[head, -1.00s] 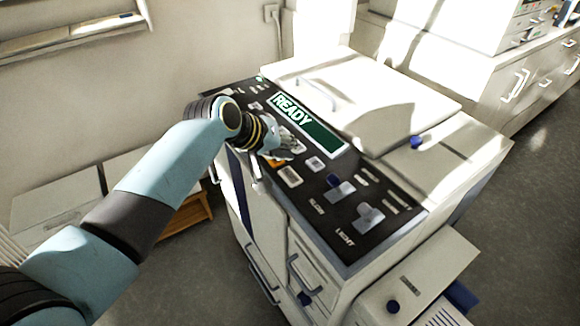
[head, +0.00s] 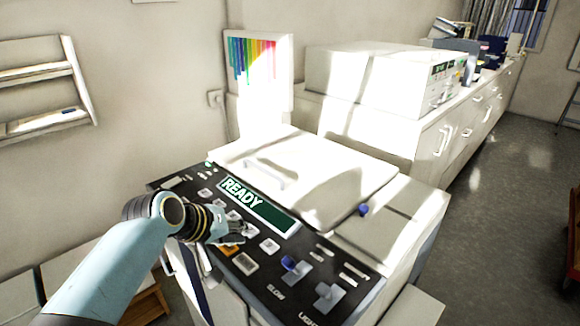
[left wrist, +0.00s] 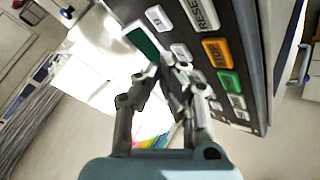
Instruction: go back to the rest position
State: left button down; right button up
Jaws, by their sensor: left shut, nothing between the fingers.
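My left gripper (head: 240,234) is shut and empty, just over the dark control panel of the copier. In the left wrist view its fingertips (left wrist: 166,72) meet in front of the panel (left wrist: 222,50); whether they touch it I cannot tell. The copier (head: 330,190) has a white lid, a green display (head: 262,208) reading READY, several light buttons, an orange button (head: 229,249) and slider knobs. The orange button, marked STOP, also shows in the left wrist view (left wrist: 217,53) beside a green one (left wrist: 229,82). My right gripper is in neither view.
A long white counter (head: 435,140) with a boxy white machine (head: 375,78) stands behind the copier. A wall shelf (head: 48,88) hangs at the left. A low cabinet (head: 85,265) stands below my left arm.

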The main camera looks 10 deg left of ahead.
pick_arm(q)
jog(key=s+a+r+m+g+y, duration=0.1)
jog(key=s+a+r+m+y, duration=0.15)
jog(key=s, duration=0.85)
jog(key=s+a+r+m+g+y, duration=0.15)
jog(key=s+a, duration=0.25)
jog(key=s, duration=0.7)
jog(key=s+a+r+m+g+y, duration=0.1)
jog(key=s+a+r+g, duration=0.2)
jog(key=s, duration=0.8)
jog(key=s+a+f+b, duration=0.1)
jog(key=a+f+b, duration=0.2)
jog(key=f+b, duration=2.4)
jog(key=s+f+p, duration=0.1)
jog(key=s+f, duration=0.5)
jog(key=f, duration=0.7)
jog(key=s+f+g, duration=0.1)
jog(key=s+f, duration=0.5)
jog(key=f, duration=0.7)
jog(key=s+a+f+n+p, duration=0.1)
jog(key=s+f, duration=0.6)
jog(key=f, duration=0.7)
jog(key=shift+g+p, duration=0.3)
jog(key=shift+g, duration=0.05)
